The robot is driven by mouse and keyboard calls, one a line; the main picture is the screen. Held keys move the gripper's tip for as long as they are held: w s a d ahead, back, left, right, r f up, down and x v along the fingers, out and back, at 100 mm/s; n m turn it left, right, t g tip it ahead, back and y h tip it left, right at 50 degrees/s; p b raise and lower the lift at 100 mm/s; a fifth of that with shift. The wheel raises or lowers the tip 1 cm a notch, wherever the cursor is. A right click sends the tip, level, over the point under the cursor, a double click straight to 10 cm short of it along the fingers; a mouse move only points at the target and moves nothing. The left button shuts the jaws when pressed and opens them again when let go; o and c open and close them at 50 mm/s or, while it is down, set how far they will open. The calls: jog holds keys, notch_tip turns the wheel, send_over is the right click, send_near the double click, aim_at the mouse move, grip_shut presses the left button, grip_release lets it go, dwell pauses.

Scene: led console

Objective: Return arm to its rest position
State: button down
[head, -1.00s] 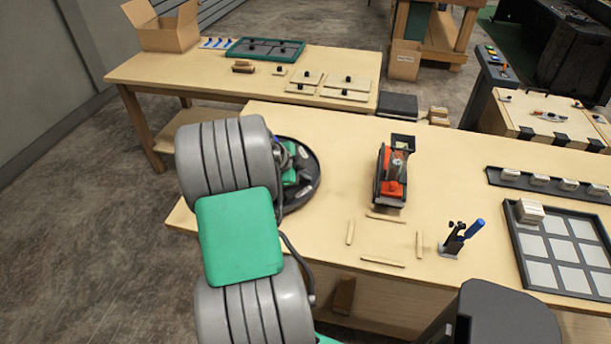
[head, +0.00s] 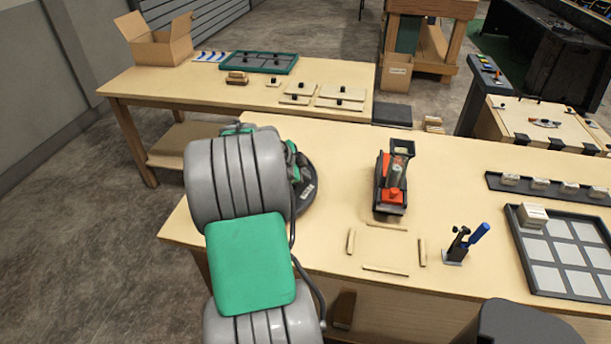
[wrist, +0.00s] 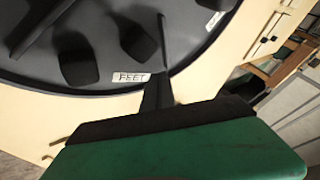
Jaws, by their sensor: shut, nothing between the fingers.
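My arm, with grey ribbed joints and a green link, rises at the left of the head view and hides my gripper there. In the wrist view my gripper (wrist: 162,35) shows as thin dark fingers, shut and empty, beyond its green and black body. The fingers appear over the rim area of a round dark tray (wrist: 215,35), beside its label "FEET". I cannot tell whether they touch it. In the head view the same round tray (head: 307,193) is partly hidden behind my arm at the table's left end.
On the near table (head: 330,150) stand a red and black device (head: 392,180), thin wooden strips, a tool holder with a blue handle (head: 468,243) and a grid tray (head: 549,251). A second table behind holds flat boards and a cardboard box (head: 158,40). Floor at left is clear.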

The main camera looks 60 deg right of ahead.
jog(key=s+p+v, duration=0.1)
jog(key=p+v, duration=0.1)
jog(key=v, duration=0.7)
jog(key=w+a+r+n+t+y, duration=0.1)
jog(key=w+a+n+t, duration=0.1)
jog(key=w+a+n, duration=0.4)
jog(key=w+a+r+n+t+y, duration=0.1)
jog(key=w+a+n, duration=0.2)
jog(key=a, duration=0.6)
jog(key=w+a+n+t+y, duration=0.1)
jog(key=w+a+n+t, duration=0.1)
jog(key=w+a+n, duration=0.4)
jog(key=s+a+n+y, duration=0.2)
jog(key=a+n, duration=0.5)
jog(key=a, duration=0.5)
jog(key=s+a+n+y, duration=0.2)
jog(key=s+a+n, duration=0.3)
jog(key=a+n, duration=0.3)
jog(key=a, duration=0.4)
jog(key=shift+a, duration=0.4)
jog(key=shift+f+t, duration=0.15)
jog(key=shift+t, duration=0.15)
jog(key=shift+d, duration=0.15)
